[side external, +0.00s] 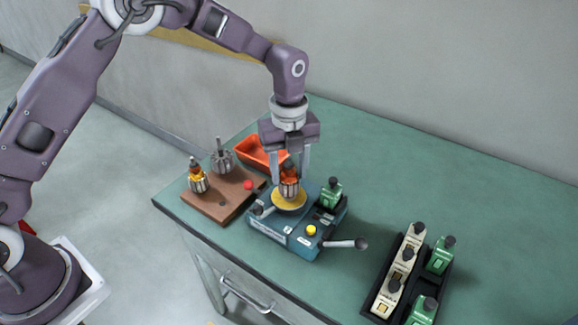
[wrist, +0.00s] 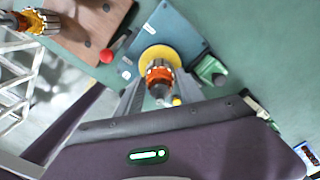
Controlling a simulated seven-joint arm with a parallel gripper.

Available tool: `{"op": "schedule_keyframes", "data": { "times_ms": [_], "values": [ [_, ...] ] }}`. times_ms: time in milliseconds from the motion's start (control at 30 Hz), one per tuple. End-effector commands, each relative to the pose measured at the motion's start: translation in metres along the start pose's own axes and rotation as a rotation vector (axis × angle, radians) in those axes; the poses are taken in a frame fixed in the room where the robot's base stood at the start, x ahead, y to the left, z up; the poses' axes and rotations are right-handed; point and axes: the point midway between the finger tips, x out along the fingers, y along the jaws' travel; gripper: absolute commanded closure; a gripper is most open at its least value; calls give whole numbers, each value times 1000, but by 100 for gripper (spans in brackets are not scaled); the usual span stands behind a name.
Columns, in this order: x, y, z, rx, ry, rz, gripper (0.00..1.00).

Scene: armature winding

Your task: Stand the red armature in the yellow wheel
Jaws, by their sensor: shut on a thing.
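The red armature (side external: 290,186), with an orange-red top and a silver slotted core, is upright between the fingers of my gripper (side external: 289,176). It also shows in the wrist view (wrist: 159,74), seen from above. My gripper is shut on it. The yellow wheel (side external: 289,202) lies flat on top of the blue winding machine (side external: 277,233). The armature is directly over the wheel's middle. Its lower end and the wheel's centre are hidden, so I cannot tell whether it touches the wheel. The wheel's yellow rim shows around the armature in the wrist view (wrist: 147,56).
An orange-red tray (side external: 257,152) stands behind. A green-bodied part (side external: 331,193) and a lever (side external: 346,244) flank the wheel. A black rack (side external: 376,297) stands right.

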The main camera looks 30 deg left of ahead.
Motion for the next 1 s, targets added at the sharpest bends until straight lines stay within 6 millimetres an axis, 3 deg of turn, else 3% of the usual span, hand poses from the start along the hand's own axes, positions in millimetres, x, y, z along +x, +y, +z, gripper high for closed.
{"op": "schedule_keyframes", "data": {
  "times_ms": [433,467,567,600,1000],
  "values": [
    [2,0,0,0,0,-1,100],
    [2,0,0,0,0,-1,53],
    [2,0,0,0,0,-1,34],
    [2,0,0,0,0,-1,30],
    [2,0,0,0,0,0,30]
  ]
}}
